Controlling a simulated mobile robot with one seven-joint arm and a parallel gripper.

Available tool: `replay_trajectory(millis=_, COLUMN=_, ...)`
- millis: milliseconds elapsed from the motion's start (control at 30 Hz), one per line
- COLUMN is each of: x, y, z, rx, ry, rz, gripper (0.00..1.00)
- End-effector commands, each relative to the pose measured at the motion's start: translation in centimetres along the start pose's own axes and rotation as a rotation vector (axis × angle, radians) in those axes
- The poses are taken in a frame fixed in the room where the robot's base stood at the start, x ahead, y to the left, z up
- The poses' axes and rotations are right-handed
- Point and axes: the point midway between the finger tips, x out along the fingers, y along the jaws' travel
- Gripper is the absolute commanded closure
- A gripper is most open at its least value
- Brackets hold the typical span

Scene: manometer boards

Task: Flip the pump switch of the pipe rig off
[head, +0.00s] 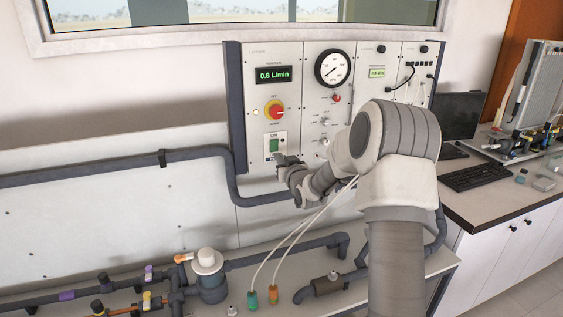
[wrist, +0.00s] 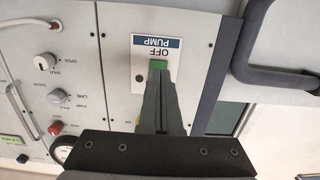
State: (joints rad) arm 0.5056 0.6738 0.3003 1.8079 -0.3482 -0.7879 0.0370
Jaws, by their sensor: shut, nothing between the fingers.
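The pump switch (head: 274,145) is a green rocker on a white plate, low on the left panel of the pipe rig's board. In the wrist view, which is upside down, a bit of the green rocker (wrist: 158,64) shows beside the OFF and PUMP lettering. My gripper (head: 279,158) is shut and empty, right at the lower part of the switch plate. In the wrist view, the closed fingertips (wrist: 159,76) overlap the green rocker and hide most of it. I cannot tell whether they touch it or which way the rocker is tilted.
Above the switch are a red-and-yellow knob (head: 274,110) and a green display (head: 273,74) reading 0.8 L/min. A round gauge (head: 332,68) and small valve knobs sit to the right. A dark pipe (head: 200,152) runs along the board's left side.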

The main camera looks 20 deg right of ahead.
Motion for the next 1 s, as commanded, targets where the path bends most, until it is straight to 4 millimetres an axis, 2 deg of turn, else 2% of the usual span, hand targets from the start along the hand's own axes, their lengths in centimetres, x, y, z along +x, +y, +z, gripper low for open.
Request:
replay_trajectory(millis=100, x=0.1, y=-0.2, z=0.2, rx=0.000, ry=0.000, rz=0.000, gripper=1.00)
replay_trajectory(millis=400, x=-5.6, y=-0.1, z=1.4, rx=-0.001, ry=-0.002, rz=0.002, gripper=1.00)
replay_trajectory(millis=600, x=-8.4, y=-0.1, z=1.9, rx=-0.001, ry=-0.001, rz=0.000, gripper=1.00)
replay_trajectory(millis=800, x=-9.6, y=-0.1, z=2.1, rx=0.000, ry=-0.001, rz=0.001, gripper=1.00)
replay_trajectory(millis=1000, x=-9.8, y=-0.1, z=2.1, rx=0.000, ry=-0.001, rz=0.000, gripper=1.00)
